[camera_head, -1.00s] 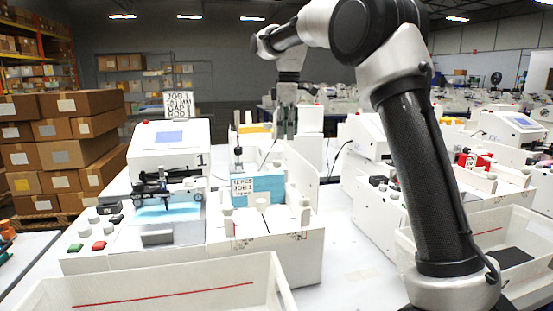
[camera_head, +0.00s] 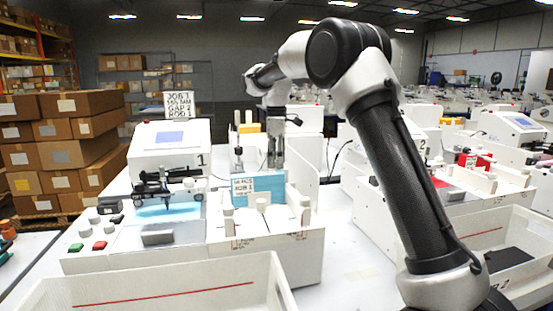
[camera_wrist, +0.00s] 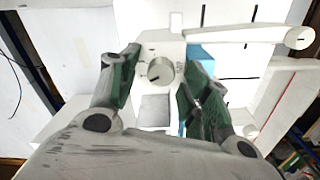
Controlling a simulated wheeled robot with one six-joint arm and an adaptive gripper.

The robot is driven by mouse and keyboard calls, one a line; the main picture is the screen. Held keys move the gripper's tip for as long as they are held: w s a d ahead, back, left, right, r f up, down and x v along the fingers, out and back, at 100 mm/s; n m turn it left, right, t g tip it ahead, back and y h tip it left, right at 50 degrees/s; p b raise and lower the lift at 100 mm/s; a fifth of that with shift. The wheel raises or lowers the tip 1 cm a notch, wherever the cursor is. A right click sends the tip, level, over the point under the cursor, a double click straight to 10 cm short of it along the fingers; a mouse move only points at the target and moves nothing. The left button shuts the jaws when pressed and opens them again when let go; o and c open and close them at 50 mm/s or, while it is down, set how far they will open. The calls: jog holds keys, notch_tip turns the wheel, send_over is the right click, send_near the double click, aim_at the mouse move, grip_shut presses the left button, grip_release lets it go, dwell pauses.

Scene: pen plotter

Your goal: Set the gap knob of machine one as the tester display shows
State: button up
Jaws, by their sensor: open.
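Machine one (camera_head: 168,160), a white plotter marked "1" with a small blue screen (camera_head: 169,138), stands at left. A sign (camera_head: 178,105) above it reads JOB 1, a length in MM, GAP and ROD lines; its GAP figure looks like 2 but is blurred. My gripper (camera_head: 276,152) points down over the white unit right of the plotter, behind the blue panel. In the wrist view my gripper (camera_wrist: 167,62) is open, its dark green fingers on either side of a round pale knob (camera_wrist: 160,74) with a dark pointer mark. I cannot tell whether they touch it.
A card (camera_head: 243,187) stands before the blue panel (camera_head: 271,188). White posts (camera_head: 305,210) line the unit's front. An open white bin (camera_head: 180,290) is in the foreground. Another machine with a red part (camera_head: 440,182) stands at right; the table between is clear.

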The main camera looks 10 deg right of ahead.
jog(key=c, duration=1)
jog(key=shift+c, duration=0.2)
jog(key=shift+m, duration=0.4)
jog(key=m, duration=0.3)
jog(key=shift+m, duration=0.3)
jog(key=m, duration=0.4)
jog(key=shift+w+d+m, duration=0.1)
jog(key=shift+m, duration=0.2)
jog(key=m, duration=0.9)
jog(key=shift+d, duration=0.1)
